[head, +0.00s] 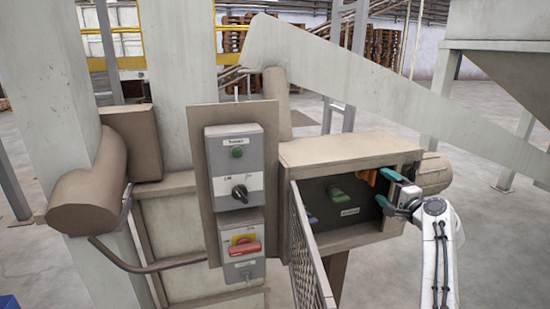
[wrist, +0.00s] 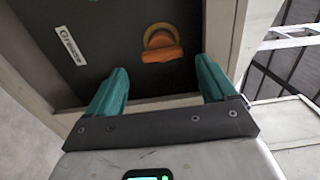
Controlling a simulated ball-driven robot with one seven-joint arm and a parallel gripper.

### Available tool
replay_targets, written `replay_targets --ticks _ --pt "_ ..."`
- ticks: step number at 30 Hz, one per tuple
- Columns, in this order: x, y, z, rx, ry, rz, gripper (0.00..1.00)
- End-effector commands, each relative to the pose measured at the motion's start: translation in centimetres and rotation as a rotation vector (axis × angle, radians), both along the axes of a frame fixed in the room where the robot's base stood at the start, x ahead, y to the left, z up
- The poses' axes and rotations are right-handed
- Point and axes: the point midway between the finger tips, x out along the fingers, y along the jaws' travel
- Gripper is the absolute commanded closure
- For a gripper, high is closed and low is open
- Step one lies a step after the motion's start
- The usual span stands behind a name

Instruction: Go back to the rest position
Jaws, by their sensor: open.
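My gripper (head: 387,189) is at the right side of the open front of a beige box (head: 350,152), its teal fingers at the edge of the opening. In the wrist view my gripper (wrist: 163,88) has its two teal fingers wide apart with nothing between them. Beyond the fingertips, an orange knob (wrist: 161,45) sits on the dark panel (wrist: 95,30) inside the box. The orange knob (head: 367,176) also shows in the head view. My arm comes up from the bottom right.
A green knob (head: 337,194) and a partly hidden blue knob (head: 312,219) are on the same panel. A mesh door (head: 309,262) hangs open on the box's left. Grey switch boxes (head: 234,165) stand further left. A large sloped beam (head: 330,70) passes behind. Open floor lies at right.

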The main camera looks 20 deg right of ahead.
Motion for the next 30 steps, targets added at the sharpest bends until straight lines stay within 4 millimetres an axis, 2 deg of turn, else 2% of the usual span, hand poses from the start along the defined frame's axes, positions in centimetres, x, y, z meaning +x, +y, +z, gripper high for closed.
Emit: replay_targets --ticks 2,5,8,12,14,17,21,25,30 --pt "-0.1 0.2 -0.3 -0.007 0.007 0.004 0.15" --pt "-0.7 1.2 -2.0 -0.046 0.045 0.023 0.15" --pt "-2.4 3.6 -5.7 -0.139 0.133 0.074 0.15" --pt "-7.0 8.5 -12.7 -0.335 0.312 0.192 0.15" --pt "-9.4 10.4 -15.5 -0.42 0.39 0.25 0.15" --pt "-14.0 13.5 -19.7 -0.558 0.515 0.352 0.15" --pt "-21.5 17.3 -24.4 -0.741 0.684 0.508 0.15" --pt "-29.1 20.1 -27.4 -0.895 0.83 0.662 0.15" --pt "-39.3 22.6 -29.0 -1.064 1.002 0.864 0.15"
